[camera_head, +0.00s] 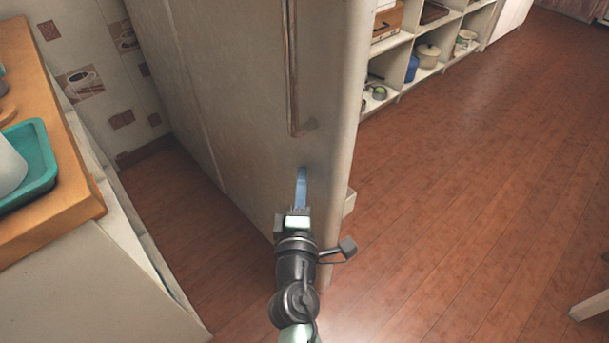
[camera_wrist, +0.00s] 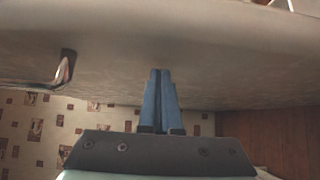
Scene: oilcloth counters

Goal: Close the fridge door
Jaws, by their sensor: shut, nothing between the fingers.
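The fridge door (camera_head: 245,90) is a tall cream panel in the middle of the head view, with a rounded right edge. A long brownish bar handle (camera_head: 291,70) runs down it near that edge. My gripper (camera_head: 301,172) is at the lower part of the door, below the handle's end, with its blue fingers shut and empty. In the wrist view the fingertips (camera_wrist: 159,73) are against or very near the door's face (camera_wrist: 200,50), and the handle (camera_wrist: 63,70) is to their left. I cannot tell whether they touch. The fridge's inside is hidden, and how far the door stands open is unclear.
An orange-topped counter (camera_head: 65,190) with a teal tray (camera_head: 38,150) stands at left, with a strip of wood floor between it and the door. Open shelves (camera_head: 450,30) with pots are at upper right. The floor (camera_head: 480,150) at right is largely clear.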

